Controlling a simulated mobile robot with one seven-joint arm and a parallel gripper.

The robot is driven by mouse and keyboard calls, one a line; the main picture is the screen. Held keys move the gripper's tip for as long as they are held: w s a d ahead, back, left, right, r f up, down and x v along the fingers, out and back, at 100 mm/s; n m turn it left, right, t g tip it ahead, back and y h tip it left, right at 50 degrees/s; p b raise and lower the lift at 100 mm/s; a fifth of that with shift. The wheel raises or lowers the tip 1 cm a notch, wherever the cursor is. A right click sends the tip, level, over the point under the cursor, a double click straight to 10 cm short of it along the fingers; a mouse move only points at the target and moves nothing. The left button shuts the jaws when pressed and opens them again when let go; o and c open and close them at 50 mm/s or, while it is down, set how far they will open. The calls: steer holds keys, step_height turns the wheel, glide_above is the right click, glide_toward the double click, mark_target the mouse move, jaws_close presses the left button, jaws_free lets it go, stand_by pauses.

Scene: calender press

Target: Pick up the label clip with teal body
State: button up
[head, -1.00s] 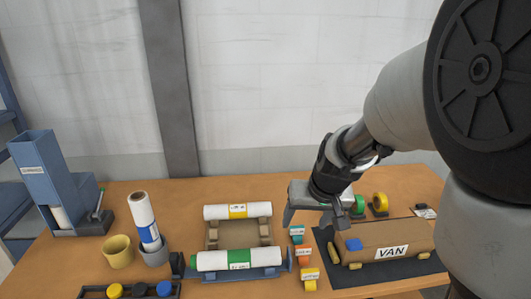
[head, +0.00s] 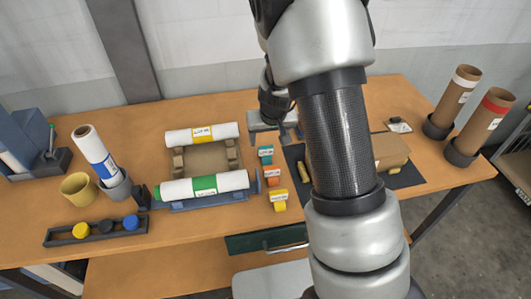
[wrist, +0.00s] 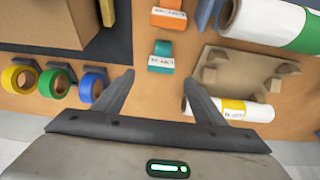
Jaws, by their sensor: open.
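The label clip with teal body (head: 265,151) stands on the table at the far end of a row of clips, right of the roll rack. It has a white printed label and also shows in the wrist view (wrist: 161,57). My gripper (head: 275,140) is open and empty, just behind the teal clip in the head view. In the wrist view the spread fingers (wrist: 158,80) point toward the clip, which lies just beyond the tips, roughly centred between them. No contact shows. My arm hides part of the table right of the clips.
An orange clip (head: 272,176) and a yellow clip (head: 279,200) stand in front of the teal one. A rack with white rolls (head: 205,186) is close on the left. A cardboard box (head: 391,150) on a dark mat is right. Tape rolls (wrist: 55,81) stand near my gripper.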

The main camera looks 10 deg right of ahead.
mark_target(266, 147)
steer(key=x, duration=0.7)
steer(key=shift+w+f, duration=0.15)
steer(key=shift+f, duration=0.15)
steer(key=c, duration=1.1)
